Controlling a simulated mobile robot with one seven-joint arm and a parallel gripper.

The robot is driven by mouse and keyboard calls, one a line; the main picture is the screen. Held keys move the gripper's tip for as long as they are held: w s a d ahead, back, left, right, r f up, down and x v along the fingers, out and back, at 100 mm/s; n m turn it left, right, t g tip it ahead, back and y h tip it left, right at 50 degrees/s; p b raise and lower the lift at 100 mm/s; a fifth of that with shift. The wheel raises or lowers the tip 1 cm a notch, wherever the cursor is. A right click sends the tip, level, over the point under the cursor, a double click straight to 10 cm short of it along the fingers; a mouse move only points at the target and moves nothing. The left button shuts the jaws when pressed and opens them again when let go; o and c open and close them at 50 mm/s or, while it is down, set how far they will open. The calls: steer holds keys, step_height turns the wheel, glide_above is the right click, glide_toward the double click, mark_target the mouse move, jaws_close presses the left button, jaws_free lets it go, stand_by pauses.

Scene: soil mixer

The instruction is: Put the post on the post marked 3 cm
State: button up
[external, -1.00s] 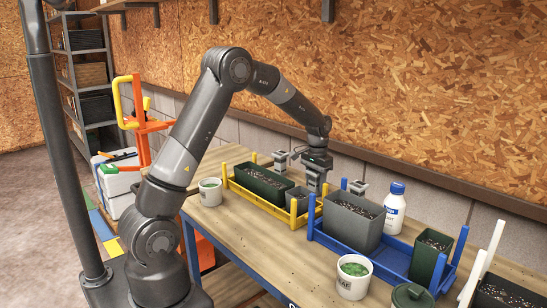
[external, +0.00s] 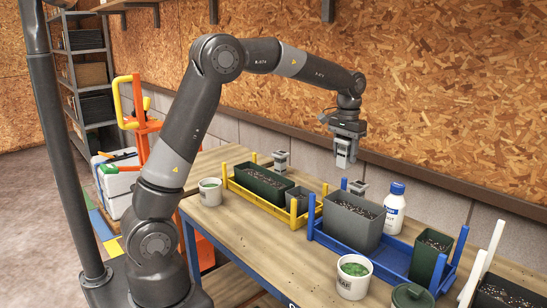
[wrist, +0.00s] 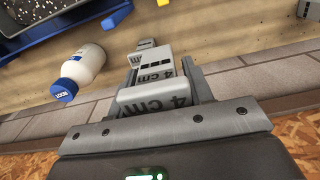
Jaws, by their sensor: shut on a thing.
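My gripper (external: 347,140) is raised above the back of the bench and is shut on a grey post (external: 344,160). In the wrist view the held post (wrist: 147,95) sits between the fingers and reads "4 cm". A second grey post (external: 357,187) stands at the back edge behind the blue tray, below my gripper. A third grey post (external: 281,159) stands behind the yellow tray. The markings on these two standing posts are too small to read, so I cannot tell which is 3 cm.
The blue tray (external: 340,244) holds a grey planter (external: 350,223) and a green pot (external: 426,262). A white bottle (external: 395,211) with a blue cap stands close behind it. The yellow tray (external: 262,203) is on the left. Two white cups (external: 353,287) (external: 210,196) stand near the front.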

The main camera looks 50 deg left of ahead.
steer(key=s+d+r, duration=0.2)
steer(key=d+r, duration=0.1)
steer(key=d, duration=0.3)
steer(key=s+d+r, duration=0.2)
steer(key=s+d, duration=0.1)
steer(key=d, duration=0.3)
glide_above(358, 184)
step_height(358, 184, down, 6)
steer(key=shift+w+f, duration=0.1)
steer(key=shift+f, duration=2.1)
steer(key=shift+f, duration=0.15)
steer(key=o, duration=1)
